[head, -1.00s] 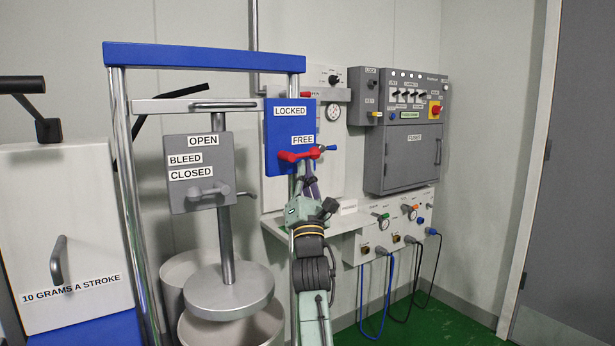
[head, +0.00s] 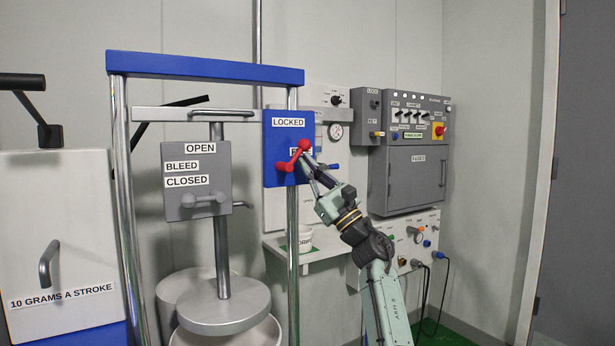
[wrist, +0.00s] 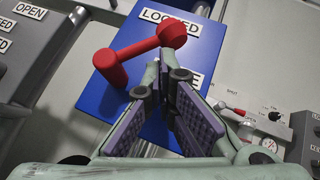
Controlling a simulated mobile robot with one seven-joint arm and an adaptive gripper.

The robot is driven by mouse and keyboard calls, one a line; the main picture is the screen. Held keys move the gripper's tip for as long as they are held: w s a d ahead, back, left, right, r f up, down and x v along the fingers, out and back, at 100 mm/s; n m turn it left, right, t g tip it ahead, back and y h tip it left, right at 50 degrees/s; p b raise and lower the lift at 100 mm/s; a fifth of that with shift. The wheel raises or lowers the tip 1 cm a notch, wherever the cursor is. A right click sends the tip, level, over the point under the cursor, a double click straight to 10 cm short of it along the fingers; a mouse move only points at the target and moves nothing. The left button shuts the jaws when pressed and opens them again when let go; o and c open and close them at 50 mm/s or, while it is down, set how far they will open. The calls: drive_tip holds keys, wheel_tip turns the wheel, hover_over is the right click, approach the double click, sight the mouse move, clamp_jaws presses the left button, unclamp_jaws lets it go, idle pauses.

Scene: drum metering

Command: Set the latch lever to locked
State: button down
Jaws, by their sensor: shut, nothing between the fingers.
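The latch lever (head: 292,157) is red, on a blue plate (head: 274,124) on the frame's right post. It slants up and right from its lower-left end to its round knob, between the LOCKED label (head: 288,122) above and the FREE label, mostly hidden behind the lever and my gripper. In the wrist view the lever (wrist: 140,48) lies just beyond my fingertips, with its knob at the upper right. My gripper (head: 306,161) is shut and empty, just below the knob; it also shows in the wrist view (wrist: 160,72). I cannot tell whether it touches the lever.
A grey plate (head: 176,150) marked OPEN, BLEED and CLOSED, with its own grey lever, stands left. A blue crossbar (head: 205,68) spans the posts. A blue-tipped handle (head: 331,168) is right of my gripper. A wall shelf and grey control cabinet (head: 417,180) are further right.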

sight(301, 151)
drive_tip(key=n+g, duration=0.1)
drive_tip(key=r+n+g+p, duration=0.1)
drive_tip(key=n+g, duration=0.1)
drive_tip(key=r+n+g+y+p, duration=0.1)
drive_tip(key=n+g, duration=0.1)
drive_tip(key=shift+s+a+r, duration=0.2)
drive_tip(key=shift+a+r, duration=0.05)
drive_tip(key=shift+s+a+r, duration=0.15)
drive_tip(key=shift+a+r, duration=0.05)
drive_tip(key=shift+r, duration=0.1)
idle(0.4)
drive_tip(key=shift+f, duration=0.1)
